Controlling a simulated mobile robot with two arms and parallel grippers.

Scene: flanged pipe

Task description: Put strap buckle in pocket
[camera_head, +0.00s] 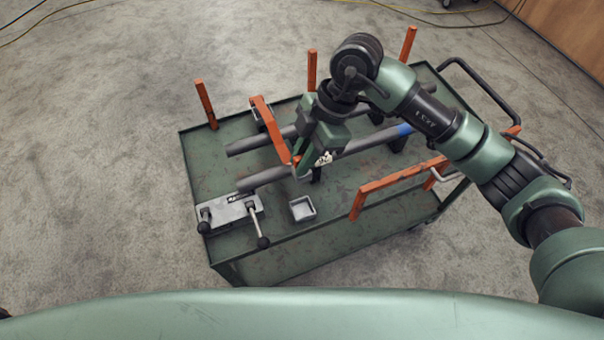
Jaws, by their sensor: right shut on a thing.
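My right gripper (303,169) reaches down over the middle of the cart, its fingers at the lower end of an orange strap (270,125). The strap runs from the cart's back side over the grey pipes, and its end is between the fingers. The gripper is shut on this end; the buckle itself is mostly hidden by the fingers. A small open grey tray (302,208), which looks like the pocket, sits on the cart just below the gripper in the picture. It looks empty. My left gripper is not in view.
Two grey pipes (262,178) lie across the green cart (285,227); one has a blue band. A metal clamp block (230,212) with black-knobbed levers stands left of the tray. Orange posts (205,104) rise at the back, and an orange bar (405,177) lines the front right.

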